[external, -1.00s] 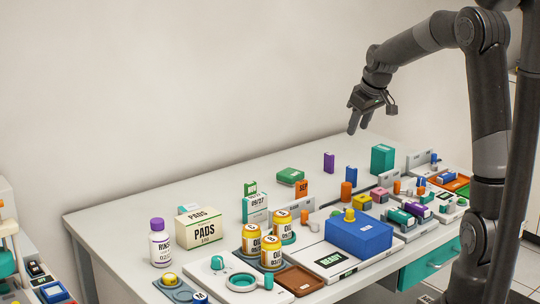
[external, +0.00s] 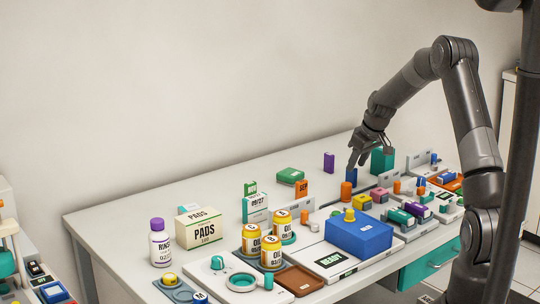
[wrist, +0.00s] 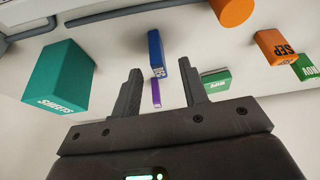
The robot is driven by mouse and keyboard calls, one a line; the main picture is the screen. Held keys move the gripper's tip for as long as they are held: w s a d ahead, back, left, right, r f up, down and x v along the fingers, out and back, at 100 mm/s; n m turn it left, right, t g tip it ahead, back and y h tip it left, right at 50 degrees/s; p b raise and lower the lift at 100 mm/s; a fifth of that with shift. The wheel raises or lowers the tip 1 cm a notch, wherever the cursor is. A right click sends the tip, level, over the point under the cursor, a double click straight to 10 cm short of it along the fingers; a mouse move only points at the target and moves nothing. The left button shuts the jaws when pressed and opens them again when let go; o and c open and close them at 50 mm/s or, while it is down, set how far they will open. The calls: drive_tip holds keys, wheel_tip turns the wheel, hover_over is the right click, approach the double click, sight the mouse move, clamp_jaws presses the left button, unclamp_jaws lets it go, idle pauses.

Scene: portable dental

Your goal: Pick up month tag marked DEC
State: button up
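A small upright blue tag (external: 351,178) stands on the table right of centre; in the wrist view the blue tag (wrist: 157,50) carries small white lettering that looks like DEC, too small to be sure. My gripper (external: 356,165) is just above it, fingers pointing down. In the wrist view my gripper (wrist: 159,66) is open and empty, with the blue tag lined up between the two fingers but ahead of the tips. No contact shows. An orange tag marked SEP (wrist: 276,46) and a green tag marked NOV (wrist: 306,67) stand off to the right.
A purple tag (external: 329,162) stands behind the blue one. An orange cylinder (external: 346,191) stands just in front of it. The table's back left is clear.

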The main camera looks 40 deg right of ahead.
sight(351, 175)
drive_tip(key=shift+x, duration=3)
drive_tip(key=shift+w+d, duration=0.1)
drive_tip(key=shift+d, duration=0.05)
clamp_jaws()
